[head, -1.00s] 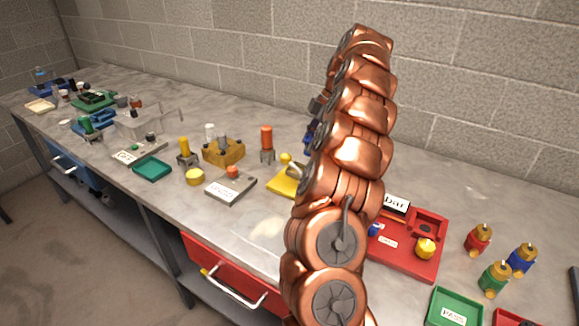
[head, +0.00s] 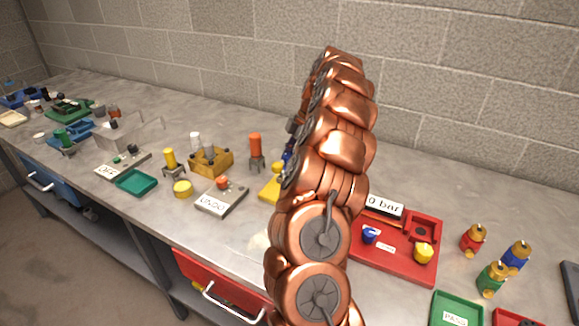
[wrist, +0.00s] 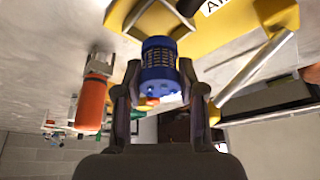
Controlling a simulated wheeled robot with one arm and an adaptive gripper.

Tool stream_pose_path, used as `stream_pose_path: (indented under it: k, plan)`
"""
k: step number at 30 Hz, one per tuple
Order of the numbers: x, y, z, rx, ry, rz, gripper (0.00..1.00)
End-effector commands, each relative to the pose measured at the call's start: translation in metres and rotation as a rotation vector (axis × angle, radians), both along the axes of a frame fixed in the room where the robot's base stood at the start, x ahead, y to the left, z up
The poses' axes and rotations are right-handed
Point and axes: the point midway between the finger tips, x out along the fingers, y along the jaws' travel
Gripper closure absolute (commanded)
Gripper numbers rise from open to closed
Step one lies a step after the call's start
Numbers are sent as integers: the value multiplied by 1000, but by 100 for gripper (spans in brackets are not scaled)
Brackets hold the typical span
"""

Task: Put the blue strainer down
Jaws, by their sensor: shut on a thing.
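In the wrist view my gripper (wrist: 160,88) is shut on the blue strainer (wrist: 160,62), a short ribbed blue cylinder with slots. Its fingers grip it from both sides. The strainer is in front of a yellow fixture (wrist: 215,30) on the counter; I cannot tell whether it touches anything.
An orange-topped cylinder (head: 255,147) stands left of my arm, also in the wrist view (wrist: 92,100). A red tray (head: 395,262) with blue and yellow pieces lies to the right. Red, blue and green fittings (head: 490,278) stand farther right.

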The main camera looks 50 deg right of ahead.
Motion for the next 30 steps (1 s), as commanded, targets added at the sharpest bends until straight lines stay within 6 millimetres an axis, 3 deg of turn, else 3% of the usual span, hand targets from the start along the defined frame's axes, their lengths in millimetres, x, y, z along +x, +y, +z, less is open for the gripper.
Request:
stream_pose_path:
  k: [5, 13, 26, 27, 30]
  plan:
    - [1, 0, -9, -1, -2, -1, 97]
    - [1, 1, -39, 1, 0, 3, 97]
    - [1, 1, -45, -1, -1, 1, 97]
    - [1, 1, -44, -1, -1, 1, 57]
    - [1, 1, -44, -1, -1, 1, 47]
